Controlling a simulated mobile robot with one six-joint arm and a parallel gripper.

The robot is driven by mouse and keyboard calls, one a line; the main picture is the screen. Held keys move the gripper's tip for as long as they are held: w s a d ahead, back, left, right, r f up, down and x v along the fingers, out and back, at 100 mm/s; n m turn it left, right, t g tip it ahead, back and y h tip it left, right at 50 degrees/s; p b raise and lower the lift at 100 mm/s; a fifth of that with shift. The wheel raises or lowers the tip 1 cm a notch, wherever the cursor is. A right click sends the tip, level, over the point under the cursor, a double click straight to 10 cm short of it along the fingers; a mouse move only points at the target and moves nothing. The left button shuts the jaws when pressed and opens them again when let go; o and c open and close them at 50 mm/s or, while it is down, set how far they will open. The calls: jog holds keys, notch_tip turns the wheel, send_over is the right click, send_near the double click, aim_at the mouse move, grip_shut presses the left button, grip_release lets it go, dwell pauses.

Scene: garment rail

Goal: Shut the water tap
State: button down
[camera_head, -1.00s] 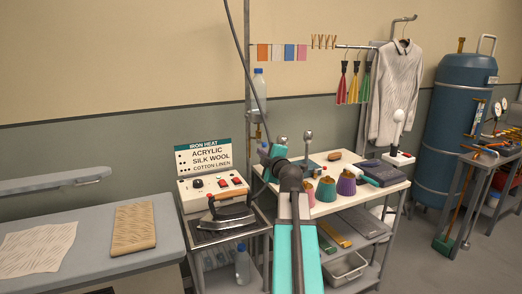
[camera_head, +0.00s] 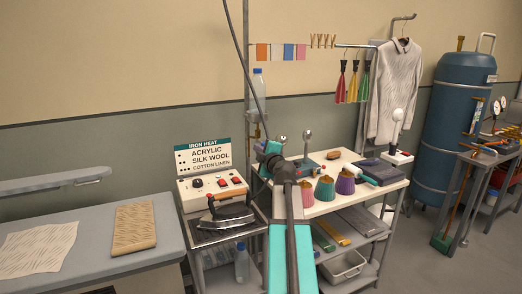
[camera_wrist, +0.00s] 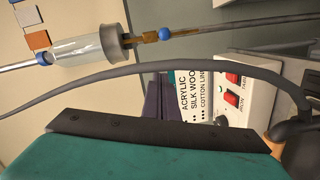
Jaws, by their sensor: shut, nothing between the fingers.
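The water tap (camera_head: 257,119) is a small brass fitting under a clear hanging bottle (camera_head: 259,83) on the rail's upright. In the wrist view, turned sideways, the brass tap (camera_wrist: 150,36) with a round blue knob (camera_wrist: 165,33) sticks out of the bottle's grey collar. The bottle (camera_wrist: 85,48) shows there too, at upper left. My gripper (camera_head: 264,149) is shut and empty, just below the tap in the head view. I see no contact with the tap; the depth between them is hard to judge. The handle's exact position is too small to tell.
A dark hose (camera_wrist: 190,66) crosses the wrist view close by, beside the tap. Behind are the iron's control box (camera_head: 213,187) and iron (camera_head: 228,215). A white cart (camera_head: 340,207) with cones stands at right. An ironing board (camera_head: 80,240) is at left.

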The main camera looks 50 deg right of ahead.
aim_at(261, 142)
jog(key=w+d+f+p, duration=0.1)
jog(key=w+d+p, duration=0.2)
jog(key=d, duration=0.3)
jog(key=shift+w+d+f+p, duration=0.2)
jog(key=shift+w+f+p, duration=0.15)
jog(key=shift+w, duration=0.45)
jog(key=shift+w+f+b, duration=0.1)
jog(key=shift+b, duration=1)
